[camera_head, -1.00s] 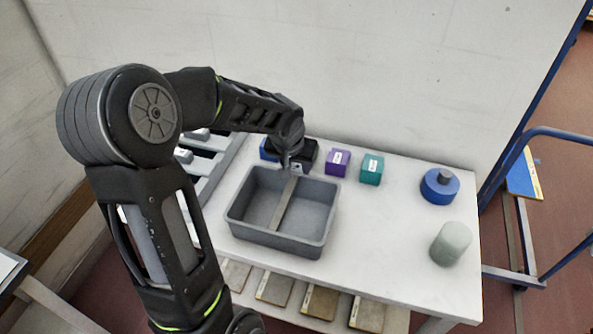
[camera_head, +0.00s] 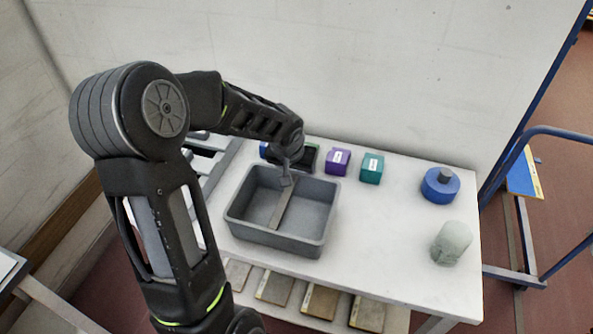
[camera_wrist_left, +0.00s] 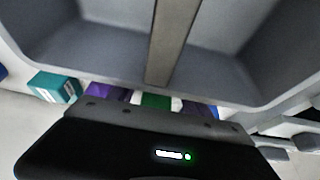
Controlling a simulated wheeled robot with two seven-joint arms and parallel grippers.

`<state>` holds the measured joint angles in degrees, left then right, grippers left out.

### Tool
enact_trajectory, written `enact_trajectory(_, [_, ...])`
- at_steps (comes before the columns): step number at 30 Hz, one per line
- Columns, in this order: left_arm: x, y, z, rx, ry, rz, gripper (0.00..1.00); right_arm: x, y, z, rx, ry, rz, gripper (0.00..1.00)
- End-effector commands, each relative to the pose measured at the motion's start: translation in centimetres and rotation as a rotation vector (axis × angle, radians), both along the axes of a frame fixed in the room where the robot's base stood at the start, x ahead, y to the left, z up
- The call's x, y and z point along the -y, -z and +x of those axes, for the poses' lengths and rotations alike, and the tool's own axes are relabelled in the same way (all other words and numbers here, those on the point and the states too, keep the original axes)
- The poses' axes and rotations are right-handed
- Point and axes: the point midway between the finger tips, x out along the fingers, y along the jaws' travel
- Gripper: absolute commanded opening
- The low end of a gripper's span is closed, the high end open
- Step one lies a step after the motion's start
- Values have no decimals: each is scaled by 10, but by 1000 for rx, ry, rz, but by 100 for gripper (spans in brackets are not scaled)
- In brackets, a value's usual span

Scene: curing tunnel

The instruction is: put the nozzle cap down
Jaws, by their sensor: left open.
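My left gripper (camera_head: 287,181) hangs at the back part of the grey divided tray (camera_head: 243,228), close to the top of its divider (camera_head: 280,208). The gripper is open, and I see nothing held in it. In the left wrist view the tray (camera_wrist_left: 225,82) and its divider (camera_wrist_left: 172,45) fill the upper part, with my dark gripper body below. The fingertips are not clear there. I cannot make out a nozzle cap in either view; the gripper hides part of the tray's back side. My right gripper is out of view.
Behind the tray stand a purple box (camera_head: 337,162), a teal box (camera_head: 372,168) and a partly hidden green box (camera_wrist_left: 156,100). A blue round container (camera_head: 440,187) and a pale green rounded object (camera_head: 452,243) stand at right. The table between them and the tray is clear.

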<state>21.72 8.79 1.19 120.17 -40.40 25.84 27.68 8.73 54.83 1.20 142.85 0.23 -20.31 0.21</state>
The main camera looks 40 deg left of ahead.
Motion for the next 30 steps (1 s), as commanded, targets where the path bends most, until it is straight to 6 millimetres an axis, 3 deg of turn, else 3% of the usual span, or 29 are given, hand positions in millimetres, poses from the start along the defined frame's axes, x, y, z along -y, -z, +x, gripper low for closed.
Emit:
enact_trajectory(8, [0, -8, -1, 2, 0, 1, 57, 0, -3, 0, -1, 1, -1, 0])
enact_trajectory(24, [13, -99, -36, 5, -1, 1, 57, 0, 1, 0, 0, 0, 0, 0])
enact_trajectory(30, [15, -113, -43, 2, 1, 1, 57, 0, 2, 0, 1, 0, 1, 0])
